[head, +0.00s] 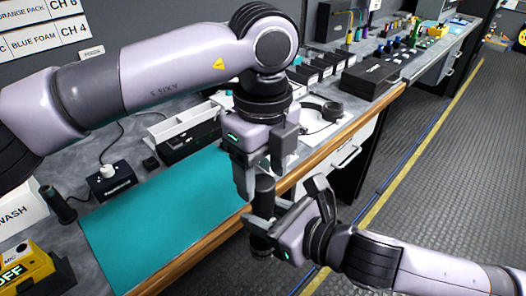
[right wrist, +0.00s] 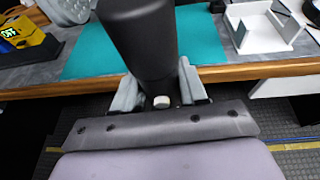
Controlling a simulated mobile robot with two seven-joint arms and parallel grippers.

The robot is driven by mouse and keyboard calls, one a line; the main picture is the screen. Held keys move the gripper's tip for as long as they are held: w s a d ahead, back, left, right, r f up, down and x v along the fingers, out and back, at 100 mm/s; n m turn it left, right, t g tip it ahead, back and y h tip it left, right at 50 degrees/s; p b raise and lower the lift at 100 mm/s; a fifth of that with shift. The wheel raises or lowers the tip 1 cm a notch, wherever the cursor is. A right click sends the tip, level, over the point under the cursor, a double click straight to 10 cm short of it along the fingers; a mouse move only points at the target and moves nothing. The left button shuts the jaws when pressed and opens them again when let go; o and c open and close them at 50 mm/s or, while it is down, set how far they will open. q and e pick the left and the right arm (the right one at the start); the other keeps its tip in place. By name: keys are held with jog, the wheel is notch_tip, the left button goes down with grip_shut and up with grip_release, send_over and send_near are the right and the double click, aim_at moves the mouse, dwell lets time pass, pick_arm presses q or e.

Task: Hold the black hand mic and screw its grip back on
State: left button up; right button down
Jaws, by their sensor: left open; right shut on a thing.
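A black cylinder, which looks like the black hand mic (head: 264,187), stands roughly upright in my right gripper (head: 268,222), just off the bench's front edge. My right gripper is shut on it. In the right wrist view the dark, smooth mic body (right wrist: 140,40) rises between the fingers, with a small white round piece at its lower end. My left gripper (head: 266,168) is open just above the mic, its fingers pointing down around the mic's upper end; I cannot tell whether they touch it. The joint between mic and grip is not clear.
A teal mat (head: 160,225) covers the near bench. A dark cylinder (head: 58,205) stands at its left, near a yellow box (head: 25,270) and a small black box (head: 110,182). A white tray (head: 185,125) and headphones (head: 322,110) lie behind. Open floor is at right.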

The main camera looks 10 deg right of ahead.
aim_at(263, 181)
pick_arm(q)
jog(key=shift+f, duration=2)
jog(key=shift+c, duration=0.3)
